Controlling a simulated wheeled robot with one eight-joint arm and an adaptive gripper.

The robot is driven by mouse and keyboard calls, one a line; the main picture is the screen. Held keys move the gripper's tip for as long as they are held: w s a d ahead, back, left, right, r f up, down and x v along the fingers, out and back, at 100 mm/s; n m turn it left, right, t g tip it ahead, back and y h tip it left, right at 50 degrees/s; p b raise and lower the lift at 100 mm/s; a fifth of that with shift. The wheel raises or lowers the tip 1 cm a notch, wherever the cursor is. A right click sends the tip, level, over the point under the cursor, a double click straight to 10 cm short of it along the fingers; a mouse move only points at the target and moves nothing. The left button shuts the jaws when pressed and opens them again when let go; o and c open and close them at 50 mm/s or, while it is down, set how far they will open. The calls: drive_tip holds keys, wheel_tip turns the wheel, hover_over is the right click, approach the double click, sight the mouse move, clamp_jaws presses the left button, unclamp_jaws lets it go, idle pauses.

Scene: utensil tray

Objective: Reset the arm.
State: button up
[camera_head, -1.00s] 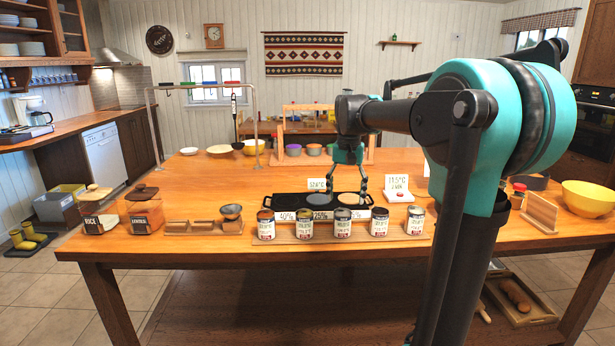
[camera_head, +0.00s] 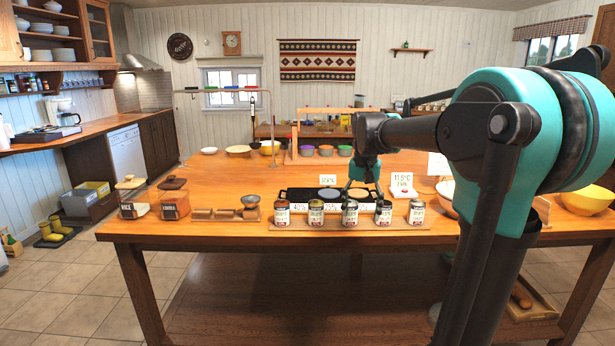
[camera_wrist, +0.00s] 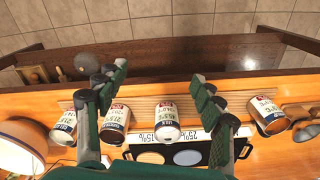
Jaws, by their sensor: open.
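My gripper (camera_head: 364,196) is open and empty, pointing down over the front of the wooden table, close to the row of labelled cans. In the wrist view its two green fingers (camera_wrist: 154,65) are spread wide apart. A can (camera_wrist: 166,120) shows in the gap between them, with no finger seen to grip it. Other cans stand to both sides; the middle can (camera_head: 350,213) and its neighbours sit upright on a wooden strip. Behind them lies a black tray (camera_head: 288,193) with a grey disc (camera_head: 329,193) and a tan disc (camera_head: 359,192). My arm hides part of the table's right side.
Rice and lentil jars (camera_head: 173,199) stand at the left. A small sign (camera_head: 402,184) stands right of the tray. A yellow bowl (camera_head: 588,199) is at the far right. A metal frame (camera_head: 274,130) rises behind.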

drive_tip(key=s+d+f+n+t, duration=0.1)
drive_tip(key=s+f, duration=0.9)
drive_tip(key=f, duration=0.1)
drive_tip(key=s+d+f+n+t, duration=0.2)
drive_tip(key=s+f, duration=0.8)
drive_tip(key=shift+d+f+t, duration=0.25)
drive_tip(key=shift+f+t, duration=0.05)
drive_tip(key=shift+f, duration=0.05)
